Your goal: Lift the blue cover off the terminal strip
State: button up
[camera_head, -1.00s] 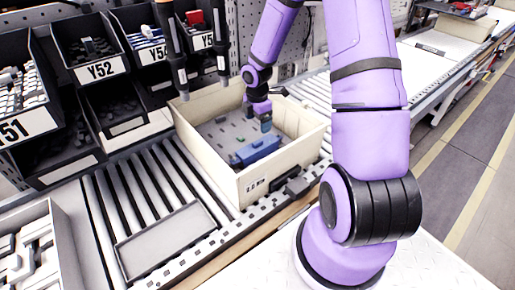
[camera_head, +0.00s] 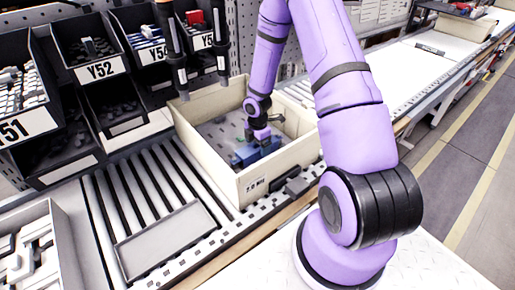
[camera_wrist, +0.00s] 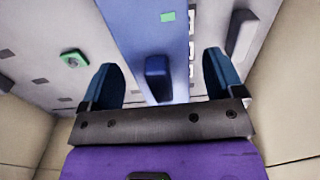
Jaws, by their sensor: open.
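The blue cover (camera_head: 243,156) sits in the cream box, at its near side, in the head view; my gripper hides part of it. In the wrist view the blue cover (camera_wrist: 150,30) is a long blue bar with a dark raised knob (camera_wrist: 158,79) and a small green mark. My gripper (camera_wrist: 158,88) is open. Its two dark blue fingers stand on either side of the knob, with a gap on each side. In the head view my gripper (camera_head: 261,146) is low over the cover. The terminal strip is mostly hidden; a row of pale slots shows beside the cover's right edge.
The cream box (camera_head: 222,183) has high walls around my gripper and stands on a roller conveyor (camera_head: 150,185). A grey panel (camera_wrist: 45,45) with a green-marked part lies beside the cover. Parts bins (camera_head: 95,65) stand behind left. Two hanging tools (camera_head: 172,60) are near the box.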

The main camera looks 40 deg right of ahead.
jog(key=shift+f, duration=0.9)
jog(key=c, duration=1.3)
jog(key=shift+r, duration=5.05)
